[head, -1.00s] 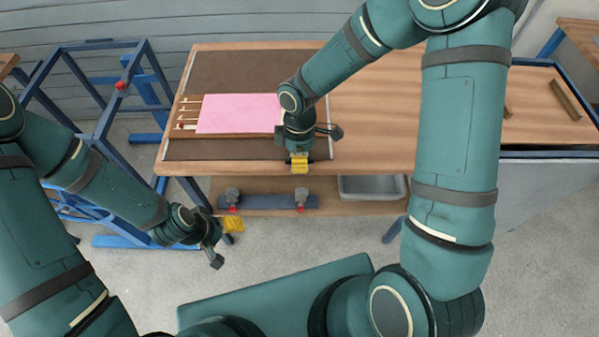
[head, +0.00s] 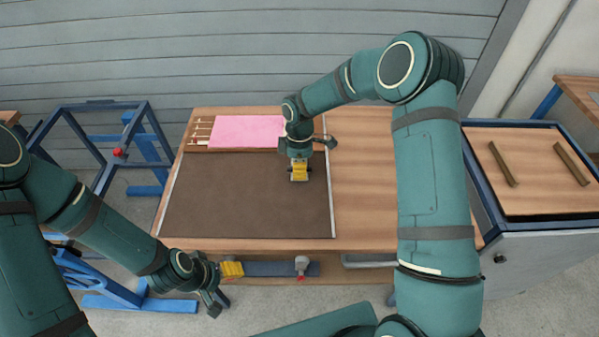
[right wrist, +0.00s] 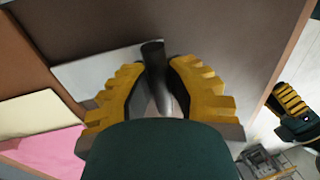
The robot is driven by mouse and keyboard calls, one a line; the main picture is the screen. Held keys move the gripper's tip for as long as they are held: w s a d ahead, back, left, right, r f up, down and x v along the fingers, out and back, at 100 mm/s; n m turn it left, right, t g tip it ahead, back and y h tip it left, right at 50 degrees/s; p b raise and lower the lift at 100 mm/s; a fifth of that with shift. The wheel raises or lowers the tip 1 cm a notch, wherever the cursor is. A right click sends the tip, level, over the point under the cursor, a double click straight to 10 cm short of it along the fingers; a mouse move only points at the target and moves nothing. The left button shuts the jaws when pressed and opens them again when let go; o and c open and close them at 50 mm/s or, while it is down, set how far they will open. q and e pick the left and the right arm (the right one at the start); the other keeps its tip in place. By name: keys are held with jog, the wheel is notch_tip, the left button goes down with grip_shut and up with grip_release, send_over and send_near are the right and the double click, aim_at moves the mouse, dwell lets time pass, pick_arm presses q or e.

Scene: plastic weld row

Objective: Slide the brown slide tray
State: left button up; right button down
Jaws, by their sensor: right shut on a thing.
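The brown slide tray (head: 198,146) lies at the far side of the brown bed (head: 245,195) and carries a pink sheet (head: 245,131) with pale slats at its left end. My right gripper (head: 299,172) is at the tray's front right. In the right wrist view its yellow fingers (right wrist: 158,95) are shut around a dark upright post (right wrist: 154,65) beside a light grey plate (right wrist: 100,72). The post is hidden in the head view. My left gripper (head: 228,270) hangs low in front of the table's near edge, seen from the side, with nothing visible in it.
Pale rails (head: 332,205) border the brown bed, which is clear in front of the tray. Bare wooden tabletop (head: 365,190) lies to the right. A blue frame stand (head: 110,150) is at left. A bench with two brown bars (head: 503,165) stands at right. Small clamps are below the table.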

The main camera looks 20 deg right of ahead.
jog(key=shift+w+d, duration=0.1)
jog(key=shift+w, duration=0.2)
jog(key=c, duration=0.9)
grip_release()
jog(key=shift+s, duration=0.1)
notch_tip(320, 180, up, 12)
jog(key=w, duration=0.2)
jog(key=shift+w+d, duration=0.15)
jog(key=shift+d, duration=0.15)
jog(key=shift+f, duration=0.1)
